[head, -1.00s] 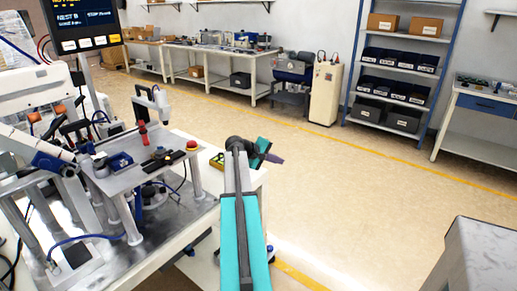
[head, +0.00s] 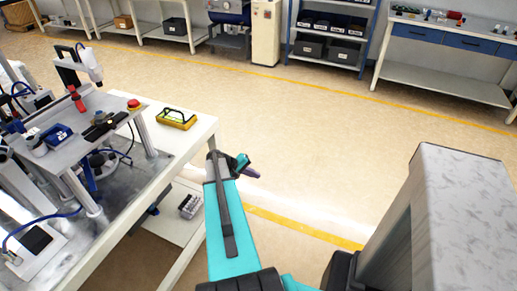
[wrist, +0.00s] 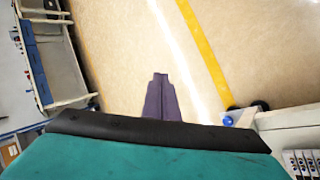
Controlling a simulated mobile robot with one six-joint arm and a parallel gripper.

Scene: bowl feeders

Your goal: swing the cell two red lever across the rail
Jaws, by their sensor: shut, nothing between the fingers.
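A small red lever or handle (head: 76,98) stands upright on the grey machine plate (head: 125,107) at the left of the head view. I cannot tell whether it belongs to cell two. A dark rail-like strip (head: 104,127) lies on the plate in front of it. My gripper (head: 252,173) is well to the right of the machine, over open floor, with its purple fingers pointing away from the lever. In the wrist view my gripper (wrist: 160,78) is shut and empty, with only floor ahead. The lever is not identifiable in the wrist view.
A red stop button (head: 134,103) sits at the plate's corner. A yellow-framed case (head: 177,119) lies on the white table (head: 200,133). A large grey block (head: 455,215) stands close at right. Open floor lies between, with benches and shelves behind.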

